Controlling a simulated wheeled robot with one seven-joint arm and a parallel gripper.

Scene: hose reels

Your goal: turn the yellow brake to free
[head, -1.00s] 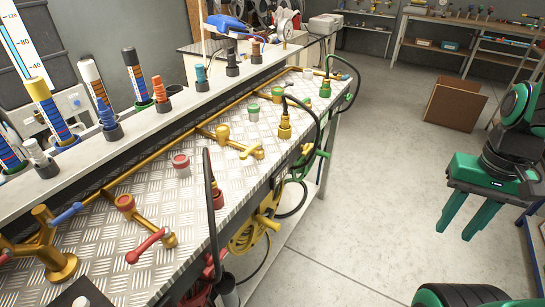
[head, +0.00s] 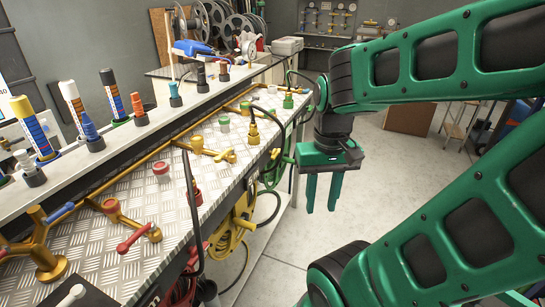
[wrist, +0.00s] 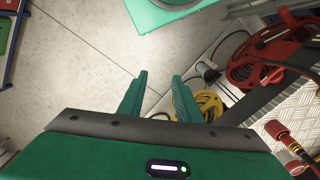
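The yellow hose reel (head: 230,238) hangs at the front side of the bench, below its top. A yellow part (head: 242,207) sticks out at its upper right; I cannot tell whether this is the brake. In the wrist view the yellow hose (wrist: 208,104) shows beyond the right fingertip, partly hidden by the finger. My gripper (head: 322,208) points down over the aisle, right of the reel and apart from it. Its two green fingers also show in the wrist view (wrist: 158,80), spread with an empty gap.
The metal-plated bench (head: 100,250) carries brass pipes, valves and red-handled levers. A red hose reel (wrist: 270,52) shows in the wrist view. Black hoses loop over the bench's front edge. A brown box (head: 408,118) stands on the floor behind. The aisle floor is open.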

